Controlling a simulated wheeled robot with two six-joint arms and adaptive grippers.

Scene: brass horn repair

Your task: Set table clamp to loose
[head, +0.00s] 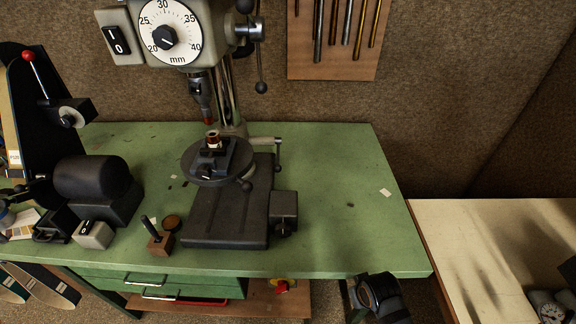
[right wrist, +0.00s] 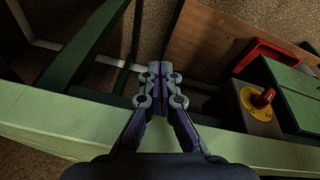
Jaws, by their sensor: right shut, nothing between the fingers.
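The drill press stands on the green bench in the head view, with its round work table (head: 191,163) around the column. A clamp lever (head: 277,152) with a grey shaft and dark handle hanging down sits right of the column, behind the round table; I take it to be the table clamp, but its setting cannot be read. My right gripper (right wrist: 160,72) is shut and empty in the right wrist view, low by the bench's front edge, well away from the lever. My left gripper is not in view.
A red knob on a yellow plate (right wrist: 257,108) is beside my right gripper, below the bench edge. A pale table (head: 460,230) adjoins on the right.

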